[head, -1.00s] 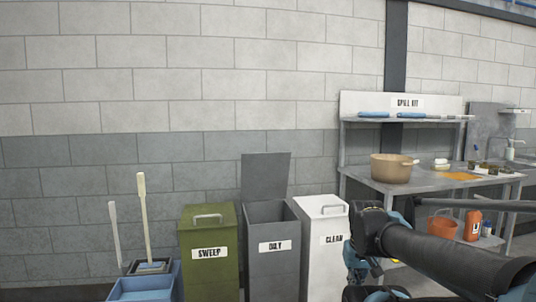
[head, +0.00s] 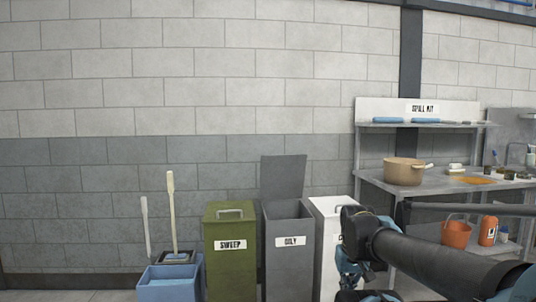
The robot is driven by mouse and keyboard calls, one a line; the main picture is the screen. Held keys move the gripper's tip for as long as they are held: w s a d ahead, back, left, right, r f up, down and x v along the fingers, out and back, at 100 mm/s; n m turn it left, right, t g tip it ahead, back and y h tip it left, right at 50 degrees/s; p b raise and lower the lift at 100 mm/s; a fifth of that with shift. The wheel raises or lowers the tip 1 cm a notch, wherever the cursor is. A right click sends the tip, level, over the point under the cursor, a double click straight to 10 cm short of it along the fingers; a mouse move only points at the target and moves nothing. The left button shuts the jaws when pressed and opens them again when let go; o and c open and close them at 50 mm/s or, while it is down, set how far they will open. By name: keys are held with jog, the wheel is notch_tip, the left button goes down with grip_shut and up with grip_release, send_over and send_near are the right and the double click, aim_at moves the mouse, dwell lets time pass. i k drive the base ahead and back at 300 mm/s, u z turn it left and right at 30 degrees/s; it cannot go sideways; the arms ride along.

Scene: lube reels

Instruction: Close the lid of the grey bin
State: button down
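The grey bin (head: 289,262), labelled "OILY", stands between a green bin and a white bin against the wall. Its lid (head: 283,178) is open and stands up at the back, leaning near the wall. My gripper (head: 352,268) is at the lower right, in front of the white bin and to the right of the grey bin, apart from the lid. It points down, and its fingertips are partly lost at the bottom edge and against my arm, so its opening is unclear.
The green bin (head: 231,268), labelled "SWEEP", and the white bin (head: 330,225) have shut lids with handles. A blue bucket (head: 168,285) with brushes stands at left. A bench (head: 440,184) at right holds a tan pot (head: 404,171). Wall space above the bins is clear.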

aim_at(283, 176)
jog(key=u, duration=0.15)
jog(key=i, duration=0.95)
jog(key=z, duration=0.35)
